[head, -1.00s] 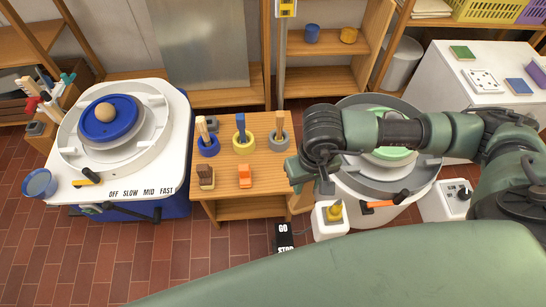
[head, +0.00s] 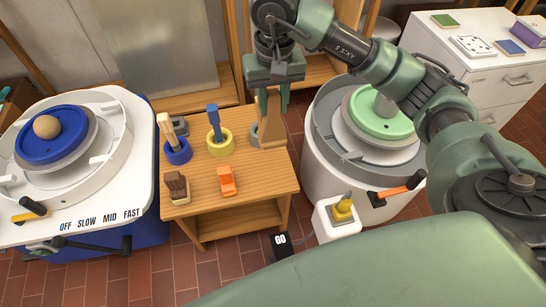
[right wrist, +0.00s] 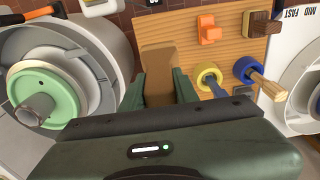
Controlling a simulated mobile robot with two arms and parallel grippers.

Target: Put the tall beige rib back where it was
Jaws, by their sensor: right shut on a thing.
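The tall beige rib (head: 271,128) is a flat tan piece held upright between the fingers of my right gripper (head: 271,96). The gripper is shut on it above the back right of the wooden stand. In the head view the rib's lower end overlaps the grey ring holder (head: 256,141); I cannot tell whether it is inside the ring or in front of it. In the right wrist view the rib (right wrist: 160,65) sticks out beyond the fingers of my right gripper (right wrist: 163,88). My left gripper is not in view.
On the wooden stand (head: 235,196), a blue ring (head: 178,153) holds a wooden-handled tool and a yellow ring (head: 221,147) holds a blue-handled one. A brown brush (head: 177,186) and an orange block (head: 227,181) lie in front. Pottery wheels flank the stand; the right one has a green disc (head: 377,115).

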